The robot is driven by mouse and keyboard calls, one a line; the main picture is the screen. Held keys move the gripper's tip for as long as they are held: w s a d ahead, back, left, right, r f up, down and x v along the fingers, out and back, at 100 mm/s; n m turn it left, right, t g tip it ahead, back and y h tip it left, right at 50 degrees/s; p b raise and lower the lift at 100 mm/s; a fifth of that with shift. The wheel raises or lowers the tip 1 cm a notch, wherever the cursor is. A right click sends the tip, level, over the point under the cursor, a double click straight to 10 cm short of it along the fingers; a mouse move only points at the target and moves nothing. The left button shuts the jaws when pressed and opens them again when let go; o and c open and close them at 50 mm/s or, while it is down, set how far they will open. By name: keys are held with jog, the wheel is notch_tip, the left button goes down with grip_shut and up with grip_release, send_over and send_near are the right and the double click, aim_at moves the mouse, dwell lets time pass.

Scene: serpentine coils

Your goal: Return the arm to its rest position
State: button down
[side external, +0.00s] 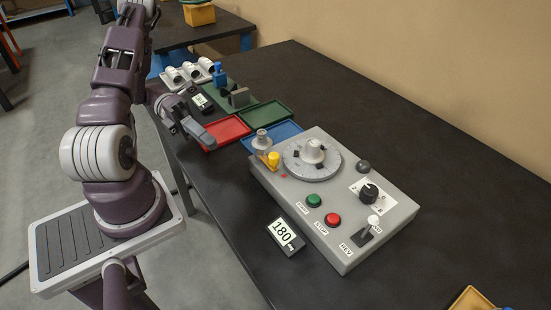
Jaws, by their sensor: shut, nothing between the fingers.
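My arm, purple with pale joint covers, stands at the left on its own pedestal beside the black table (430,160). My gripper (211,143) is at the table's left edge, over the near edge of the red tray (232,128). Its fingers are together with nothing seen between them. It is apart from the grey control box (345,255), which lies to its right.
The box carries a round dial (312,165), a green button (314,200), a red button (332,219), a black knob (369,193) and a lever (371,226). A "180" display (285,235) stands in front. Blue (285,131) and green (266,115) trays lie behind. The table's right is mostly clear.

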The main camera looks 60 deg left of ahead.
jog(key=s+d+r+m+y, duration=0.1)
jog(key=d+r+m+y, duration=0.4)
jog(key=m, duration=0.7)
jog(key=s+d+r+m+t+y, duration=0.1)
jog(key=d+r+m+y, duration=0.4)
jog(key=m, duration=0.7)
jog(key=s+d+r+m+t+y, duration=0.1)
jog(key=s+d+r+m+y, duration=0.2)
jog(key=m, duration=0.9)
notch_tip(320, 180, up, 5)
jog(key=d+y, duration=0.2)
jog(key=y, duration=0.1)
jog(key=shift+f, duration=0.2)
jog(key=shift+s, duration=0.1)
